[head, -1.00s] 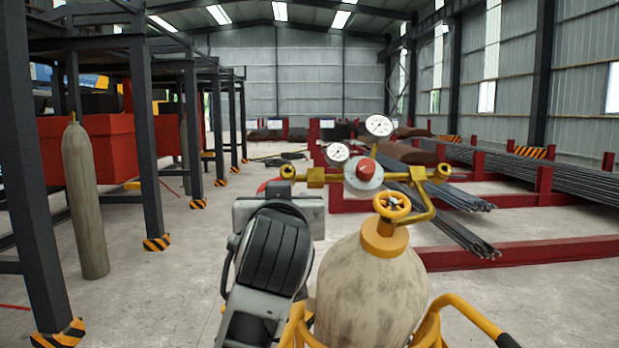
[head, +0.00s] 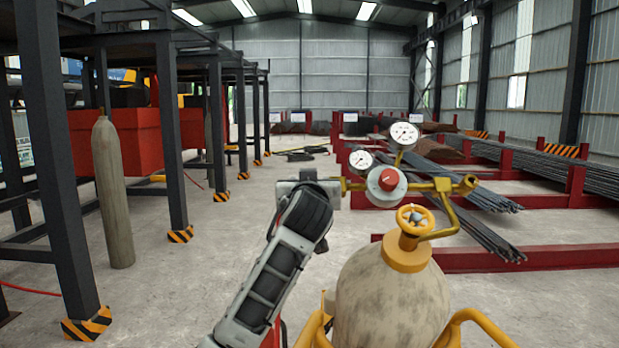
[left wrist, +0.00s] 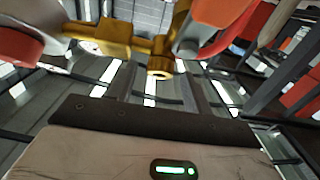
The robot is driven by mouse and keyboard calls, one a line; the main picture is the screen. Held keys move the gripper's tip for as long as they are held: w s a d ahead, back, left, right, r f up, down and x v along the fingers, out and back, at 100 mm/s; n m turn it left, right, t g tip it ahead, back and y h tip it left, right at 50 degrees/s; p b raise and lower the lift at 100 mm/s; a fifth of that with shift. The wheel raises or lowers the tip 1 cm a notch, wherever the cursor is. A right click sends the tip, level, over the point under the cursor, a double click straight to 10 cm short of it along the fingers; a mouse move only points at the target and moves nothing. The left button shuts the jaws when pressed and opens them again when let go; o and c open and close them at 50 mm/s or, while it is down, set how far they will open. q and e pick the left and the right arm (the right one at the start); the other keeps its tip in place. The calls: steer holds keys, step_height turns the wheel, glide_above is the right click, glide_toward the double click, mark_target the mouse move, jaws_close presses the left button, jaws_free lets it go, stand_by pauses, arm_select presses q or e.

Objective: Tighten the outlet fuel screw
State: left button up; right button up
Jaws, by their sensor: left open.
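The gas regulator (head: 386,188) sits on top of the cylinder (head: 392,295), with two white gauges, a red centre knob (head: 389,179) and brass fittings on both sides. The left brass outlet fitting (head: 353,186) runs behind my left gripper (head: 333,187), which hides its outer end and any screw there. Whether either touches the brass I cannot tell. My right gripper is not in view.
A yellow valve wheel (head: 413,218) and a yellow cart rail (head: 478,322) are close to the cylinder. Red racks with rebar (head: 470,188) stand at the right. A second cylinder (head: 114,195) and dark posts stand at the left. The floor between is open.

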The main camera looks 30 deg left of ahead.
arm_select(q)
steer(key=shift+w+a, duration=0.25)
steer(key=shift+w, duration=0.2)
steer(key=c, duration=1)
steer(key=shift+o, duration=0.2)
